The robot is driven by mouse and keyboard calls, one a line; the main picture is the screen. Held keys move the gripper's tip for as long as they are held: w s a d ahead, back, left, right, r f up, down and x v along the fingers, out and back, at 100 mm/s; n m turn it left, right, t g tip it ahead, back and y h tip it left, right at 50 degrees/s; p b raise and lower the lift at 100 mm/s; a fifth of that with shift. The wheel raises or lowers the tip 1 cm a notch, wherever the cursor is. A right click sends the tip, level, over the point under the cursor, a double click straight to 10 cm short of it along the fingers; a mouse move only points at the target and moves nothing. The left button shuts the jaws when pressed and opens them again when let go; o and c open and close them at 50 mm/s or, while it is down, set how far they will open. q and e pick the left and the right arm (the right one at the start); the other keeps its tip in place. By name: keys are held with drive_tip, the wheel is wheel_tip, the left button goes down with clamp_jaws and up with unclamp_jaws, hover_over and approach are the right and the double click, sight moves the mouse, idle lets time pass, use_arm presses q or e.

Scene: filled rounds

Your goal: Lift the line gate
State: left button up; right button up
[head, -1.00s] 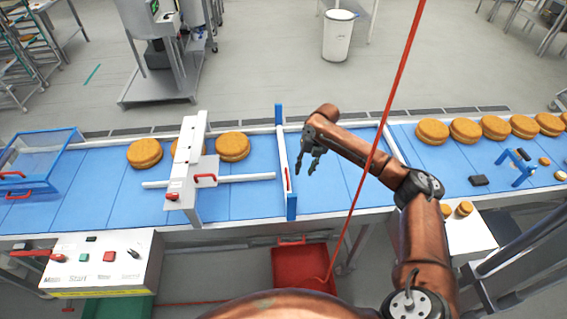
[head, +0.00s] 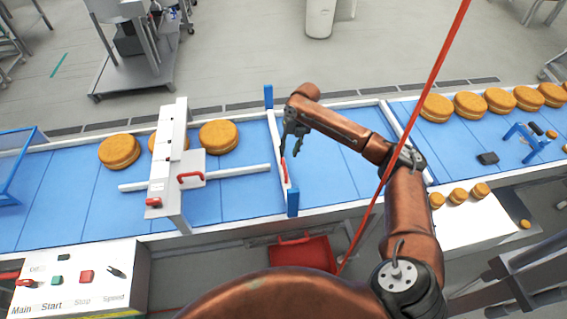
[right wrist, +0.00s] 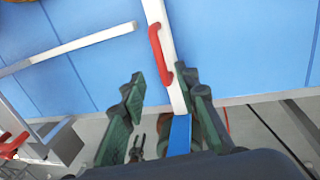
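The line gate (head: 274,137) is a white bar lying across the blue conveyor between two blue posts, with a red handle (head: 284,170) toward its near end. My right gripper (head: 289,153) hangs just over the handle. In the right wrist view the gripper (right wrist: 162,80) is open, its green-padded fingers to either side of the gate bar (right wrist: 176,96). The red handle (right wrist: 158,55) lies just beyond the fingertips; contact cannot be made out. My left gripper does not show.
Filled rounds (head: 119,151) lie on the belt at left beside a white bridge unit (head: 171,150); several more (head: 470,104) are at right. A control box (head: 80,275) stands front left and a red bin (head: 303,252) below the conveyor. A red cable (head: 440,65) crosses the view.

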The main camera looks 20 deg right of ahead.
drive_tip(key=shift+w+a+f+p, duration=0.1)
drive_tip(key=shift+a+f+p, duration=0.15)
drive_tip(key=shift+f, duration=1)
drive_tip(key=shift+s+a+f+p, duration=0.1)
drive_tip(key=shift+a+f+p, duration=0.15)
drive_tip(key=shift+f, duration=1)
drive_tip(key=shift+w+a+f+p, duration=0.1)
drive_tip(key=shift+a+f+p, duration=0.15)
drive_tip(key=shift+f, duration=1)
clamp_jaws()
